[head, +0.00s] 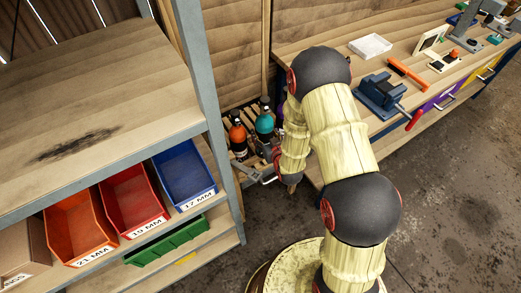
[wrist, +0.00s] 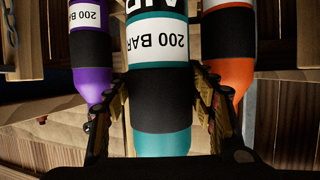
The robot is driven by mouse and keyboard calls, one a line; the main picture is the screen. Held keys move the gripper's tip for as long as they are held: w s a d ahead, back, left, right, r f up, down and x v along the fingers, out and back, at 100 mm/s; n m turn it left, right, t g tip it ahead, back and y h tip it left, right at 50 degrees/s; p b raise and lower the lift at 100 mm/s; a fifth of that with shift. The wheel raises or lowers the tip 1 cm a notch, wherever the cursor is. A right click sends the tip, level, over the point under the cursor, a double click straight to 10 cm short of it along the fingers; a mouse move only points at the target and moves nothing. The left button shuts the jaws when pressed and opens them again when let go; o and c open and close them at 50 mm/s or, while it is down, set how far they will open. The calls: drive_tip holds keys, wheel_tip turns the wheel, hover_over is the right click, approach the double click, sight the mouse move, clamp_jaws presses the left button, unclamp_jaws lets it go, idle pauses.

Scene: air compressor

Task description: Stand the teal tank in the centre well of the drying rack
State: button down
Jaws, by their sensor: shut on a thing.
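The teal tank (head: 265,123) has a dark band and a white "200 BAR" label. In the wrist view the teal tank (wrist: 162,142) stands between the two fingers of my gripper (wrist: 157,100), which is shut on it. An orange tank (head: 238,140) is beside it on the left in the head view; in the wrist view the orange tank (wrist: 238,70) is on the right. A purple tank (wrist: 92,80) is on the left there. The slatted wooden drying rack (head: 246,114) shows around the tanks in the head view. The wells and the teal tank's base are hidden, so I cannot tell whether it is seated.
A shelf unit (head: 100,85) with several bins stands close on the left, its post near the rack. A workbench (head: 400,55) with a blue vise (head: 381,95) and a white tray (head: 370,46) is on the right. The floor (head: 440,200) at right is clear.

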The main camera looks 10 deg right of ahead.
drive_tip(key=w+r+b, duration=0.2)
drive_tip(key=w+r, duration=0.1)
drive_tip(key=w, duration=0.4)
wheel_tip(320, 180, down, 10)
drive_tip(key=b, duration=0.3)
drive_tip(key=shift+w+d+n+y, duration=0.3)
drive_tip(key=shift+d, duration=0.15)
drive_tip(key=shift+f+b, duration=0.15)
drive_tip(key=shift+b, duration=0.15)
drive_tip(key=c, duration=0.7)
unclamp_jaws()
drive_tip(key=shift+s+f, duration=0.15)
